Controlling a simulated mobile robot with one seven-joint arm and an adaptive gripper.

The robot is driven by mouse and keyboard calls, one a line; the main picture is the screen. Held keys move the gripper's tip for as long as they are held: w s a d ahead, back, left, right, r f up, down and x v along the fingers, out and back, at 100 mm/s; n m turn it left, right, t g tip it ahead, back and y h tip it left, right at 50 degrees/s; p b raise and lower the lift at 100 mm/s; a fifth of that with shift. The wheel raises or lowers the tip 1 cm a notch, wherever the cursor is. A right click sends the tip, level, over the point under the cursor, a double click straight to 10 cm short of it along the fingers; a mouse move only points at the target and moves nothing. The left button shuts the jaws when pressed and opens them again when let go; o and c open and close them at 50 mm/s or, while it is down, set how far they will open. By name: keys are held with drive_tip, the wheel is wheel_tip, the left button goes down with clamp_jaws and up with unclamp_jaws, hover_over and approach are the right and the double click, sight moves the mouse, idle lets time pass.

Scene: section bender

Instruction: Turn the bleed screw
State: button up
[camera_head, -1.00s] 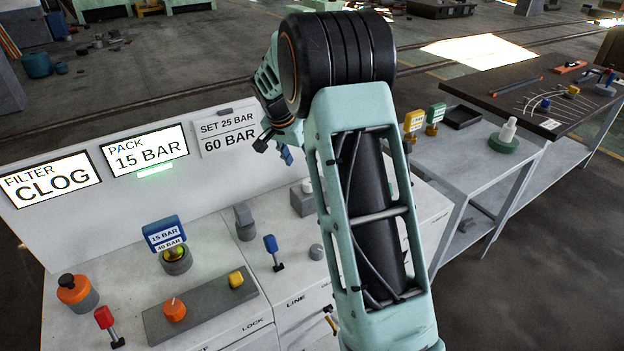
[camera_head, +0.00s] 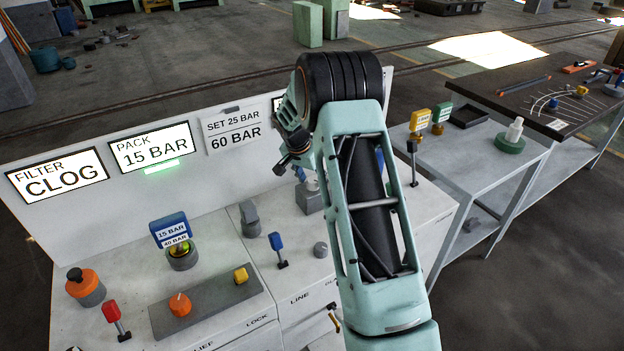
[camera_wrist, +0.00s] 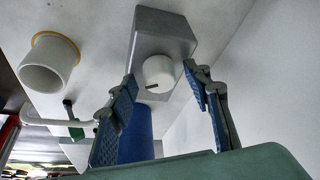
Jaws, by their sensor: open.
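In the wrist view a round white knob (camera_wrist: 159,72) with a dark mark on its rim sits on a grey block (camera_wrist: 160,30). It appears to be the bleed screw; no label shows there. My gripper (camera_wrist: 160,80) is open, with one blue-padded finger to the left of the knob and one to the right. Clear gaps show on both sides, and depth to the knob is hard to judge. In the head view the grey block (camera_head: 309,200) stands on the bench, with my gripper (camera_head: 301,174) just above it, partly hidden by my arm.
The bench panel carries signs reading filter clog (camera_head: 57,177) and pack 15 bar (camera_head: 155,148). A blue-headed lever (camera_head: 277,245), a grey plate (camera_head: 210,300) and an orange knob (camera_head: 180,304) stand left of my arm. The wrist view shows a white pipe mouth (camera_wrist: 47,65) at left.

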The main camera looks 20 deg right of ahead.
drive_tip(key=c, duration=1.2)
drive_tip(key=shift+o, duration=0.2)
drive_tip(key=shift+n, duration=0.4)
drive_tip(key=n, duration=0.1)
drive_tip(key=n+t+y+b, duration=0.1)
drive_tip(key=n, duration=0.1)
drive_tip(key=shift+s+d+n, duration=0.1)
drive_tip(key=shift+d+n, duration=0.1)
drive_tip(key=shift+n, duration=0.1)
drive_tip(key=n+y+p, duration=0.1)
drive_tip(key=n, duration=0.2)
drive_tip(key=n+y+p, duration=0.1)
drive_tip(key=n, duration=0.2)
drive_tip(key=shift+d+r+t+y, duration=0.1)
drive_tip(key=shift+d+t+y, duration=0.05)
drive_tip(key=shift+t+y, duration=0.25)
drive_tip(key=n+y, duration=0.1)
drive_tip(key=n, duration=0.4)
drive_tip(key=shift+d+g+y+p, duration=0.1)
drive_tip(key=shift+g+y+p, duration=0.2)
drive_tip(key=shift+y+p, duration=0.1)
drive_tip(key=shift+n+g+y+b, duration=0.35)
drive_tip(key=shift+n+g+y, duration=0.25)
drive_tip(key=shift+n, duration=1.6)
